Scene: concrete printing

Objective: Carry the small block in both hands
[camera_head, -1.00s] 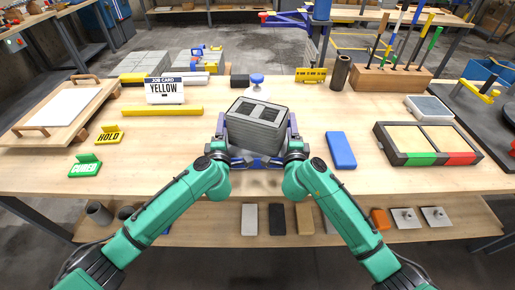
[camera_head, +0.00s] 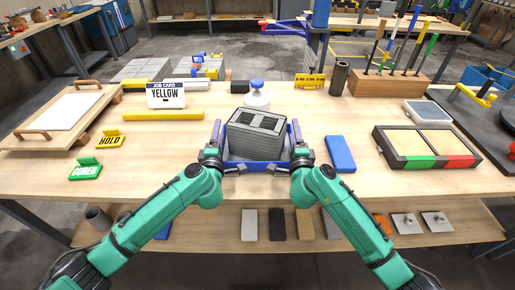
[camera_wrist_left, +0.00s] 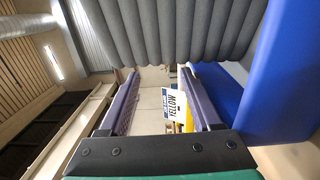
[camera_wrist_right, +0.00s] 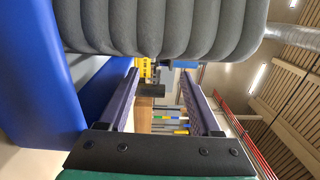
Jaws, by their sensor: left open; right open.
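The small block (camera_head: 254,138) is grey, with ribbed layered sides and dark openings in its top. It sits on a blue support (camera_head: 254,167) at the front middle of the table. My left gripper (camera_head: 214,140) is beside the block's left side, open, with nothing between its fingers. My right gripper (camera_head: 298,140) is beside the right side, also open and empty. The ribbed block wall is close to the fingers in the left wrist view (camera_wrist_left: 170,30) and the right wrist view (camera_wrist_right: 160,25). Whether the fingers touch it cannot be told.
A white bottle with a blue cap (camera_head: 257,97) stands just behind the block. A yellow bar (camera_head: 163,116) and the YELLOW job card (camera_head: 166,95) are at left. The table between the left signs and my left gripper is clear.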

